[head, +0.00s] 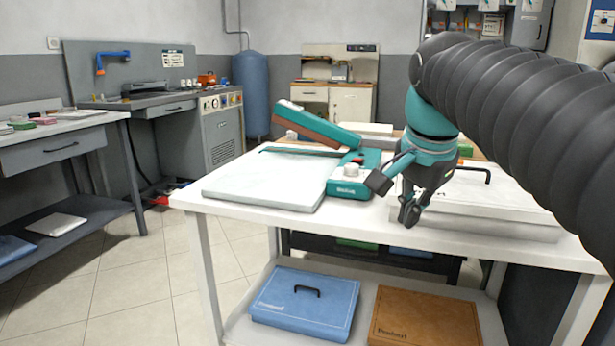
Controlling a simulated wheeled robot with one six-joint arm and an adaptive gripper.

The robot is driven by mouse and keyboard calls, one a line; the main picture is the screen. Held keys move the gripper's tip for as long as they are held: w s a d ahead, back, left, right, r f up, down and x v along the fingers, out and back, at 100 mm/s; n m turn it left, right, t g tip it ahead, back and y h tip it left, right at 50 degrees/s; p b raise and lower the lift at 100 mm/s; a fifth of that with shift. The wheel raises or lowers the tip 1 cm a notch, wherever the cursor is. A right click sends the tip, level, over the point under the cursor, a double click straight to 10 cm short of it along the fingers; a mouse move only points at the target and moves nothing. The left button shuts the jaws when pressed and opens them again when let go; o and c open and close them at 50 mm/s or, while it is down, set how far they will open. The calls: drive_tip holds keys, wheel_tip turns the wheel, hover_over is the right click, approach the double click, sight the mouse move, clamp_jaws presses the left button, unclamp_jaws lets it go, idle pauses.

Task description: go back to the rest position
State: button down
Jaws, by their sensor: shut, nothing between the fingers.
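My gripper (409,219) hangs at the end of my arm, which comes in from the upper right. It points down over the front part of the white table (190,200). Its fingers are shut with nothing seen between them. To its left stands a teal press machine (350,182) with a raised arm and a white pad. A pale flat box (480,222) with a black handle lies to its right, partly behind the gripper. Whether the fingertips touch the table or box I cannot tell.
On the lower shelf lie a blue case (305,305) and a brown box (425,318). A grey side table (62,150) stands at the left, and an ironing station (140,95) behind it. Tiled floor (130,270) is clear between the left furniture and the white table.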

drive_tip(key=s+f+n, duration=0.5)
drive_tip(key=s+f, duration=0.2)
drive_tip(key=f, duration=0.3)
drive_tip(key=s+f+n+t, duration=0.1)
drive_tip(key=s+f+n, duration=0.4)
drive_tip(key=f, duration=0.6)
drive_tip(key=s, duration=0.2)
drive_tip(key=shift+s+t, duration=0.3)
drive_tip(key=shift+s, duration=0.1)
